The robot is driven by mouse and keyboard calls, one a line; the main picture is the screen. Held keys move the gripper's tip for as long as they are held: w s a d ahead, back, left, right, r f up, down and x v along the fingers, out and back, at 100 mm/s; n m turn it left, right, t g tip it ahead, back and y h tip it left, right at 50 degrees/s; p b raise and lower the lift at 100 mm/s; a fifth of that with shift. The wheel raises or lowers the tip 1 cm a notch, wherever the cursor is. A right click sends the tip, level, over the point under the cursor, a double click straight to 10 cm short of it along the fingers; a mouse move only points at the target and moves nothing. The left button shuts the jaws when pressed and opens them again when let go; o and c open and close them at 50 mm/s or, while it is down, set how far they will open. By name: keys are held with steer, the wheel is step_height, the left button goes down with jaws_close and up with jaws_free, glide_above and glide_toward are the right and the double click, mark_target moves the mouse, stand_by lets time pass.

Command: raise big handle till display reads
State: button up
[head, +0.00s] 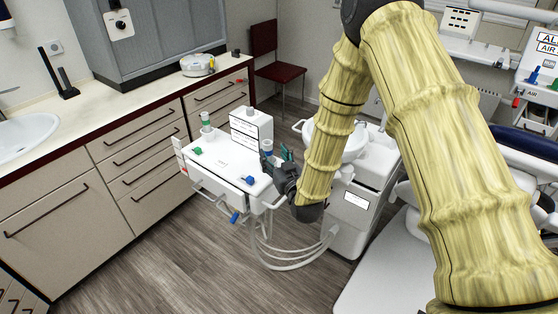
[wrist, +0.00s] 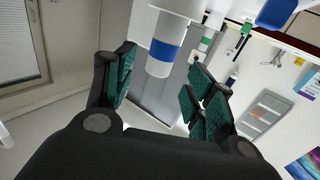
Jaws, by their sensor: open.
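My gripper (head: 277,163) is at the right end of the white unit in the head view. In the wrist view its teal-padded fingers (wrist: 162,78) are open. A white cylinder with a blue band (wrist: 165,48) stands between and a little beyond the fingers, with gaps seen on both sides. I cannot tell whether this is the big handle. In the head view a blue lever (head: 235,217) hangs at the front of the white unit (head: 222,160). A blue knob (head: 248,180) and a green knob (head: 197,151) sit on its top. No display reading is legible.
A white box with labels (head: 251,129) stands at the unit's back. A second cylinder with a green band (wrist: 205,44) is farther off. Grey hoses (head: 285,262) loop below the unit. A counter (head: 110,109) with drawers is left; open floor lies in front.

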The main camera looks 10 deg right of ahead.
mark_target(270, 149)
steer(key=shift+p+x, duration=1.05)
steer(key=shift+x, duration=1.95)
steer(key=c, duration=1.1)
